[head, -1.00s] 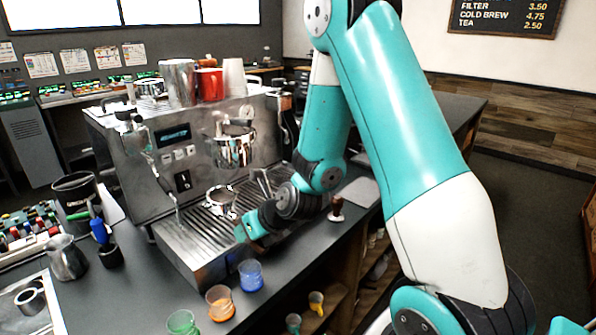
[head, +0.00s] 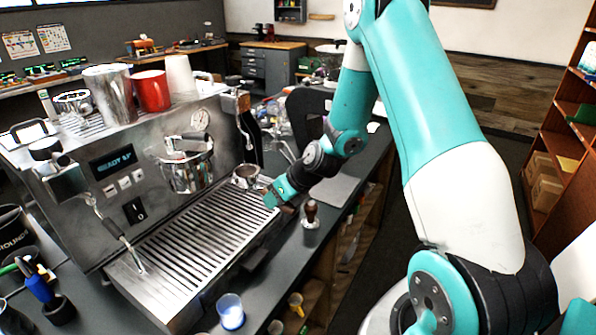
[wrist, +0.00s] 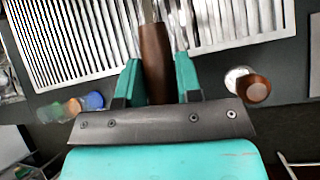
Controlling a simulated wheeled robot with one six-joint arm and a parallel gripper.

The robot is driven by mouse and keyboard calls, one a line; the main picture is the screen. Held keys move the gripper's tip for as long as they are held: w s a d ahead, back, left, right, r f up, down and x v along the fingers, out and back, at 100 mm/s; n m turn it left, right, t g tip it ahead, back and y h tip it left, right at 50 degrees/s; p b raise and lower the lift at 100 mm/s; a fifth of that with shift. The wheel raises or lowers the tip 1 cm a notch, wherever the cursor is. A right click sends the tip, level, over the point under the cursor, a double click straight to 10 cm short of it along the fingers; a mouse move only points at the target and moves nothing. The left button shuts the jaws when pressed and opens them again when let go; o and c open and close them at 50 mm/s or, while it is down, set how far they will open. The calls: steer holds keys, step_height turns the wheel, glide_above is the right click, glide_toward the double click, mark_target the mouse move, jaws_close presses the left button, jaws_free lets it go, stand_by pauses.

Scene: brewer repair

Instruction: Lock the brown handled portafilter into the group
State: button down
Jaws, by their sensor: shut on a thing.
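The brown handled portafilter (head: 246,178) shows its round metal basket over the right end of the drip tray, to the right of the group. My gripper (head: 271,196) is shut on its brown handle, which runs between the two teal fingers in the wrist view (wrist: 156,60). My fingers hide part of the handle in the head view. The group (head: 187,168) is a shiny metal cylinder on the front of the espresso machine (head: 75,190). The portafilter is apart from it and lower. I cannot tell whether the basket touches the tray.
The slatted drip tray (head: 190,245) lies below the group. A tamper (head: 311,216) stands on the counter right of my gripper. A blue cup (head: 230,312) stands at the front counter edge. A steam wand (head: 112,228) hangs at the left. Cups and a red mug (head: 150,92) stand on top.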

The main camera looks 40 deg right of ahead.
steer(key=shift+n+g+y, duration=0.3)
steer(key=shift+n+g, duration=0.1)
steer(key=shift+n, duration=0.3)
steer(key=shift+w+d+f+b, duration=0.15)
steer(key=shift+d+f+b, duration=0.5)
steer(key=shift+d, duration=0.35)
steer(key=shift+w+d+f+b, duration=0.15)
steer(key=shift+d+f+b, duration=0.5)
steer(key=shift+d, duration=0.35)
steer(key=shift+f, duration=0.6)
steer(key=c, duration=0.7)
jaws_free()
steer(key=shift+s, duration=0.1)
steer(key=b+v, duration=0.3)
steer(key=v, duration=1.4)
steer(key=shift+d+r, duration=0.1)
steer(key=shift+r, duration=0.1)
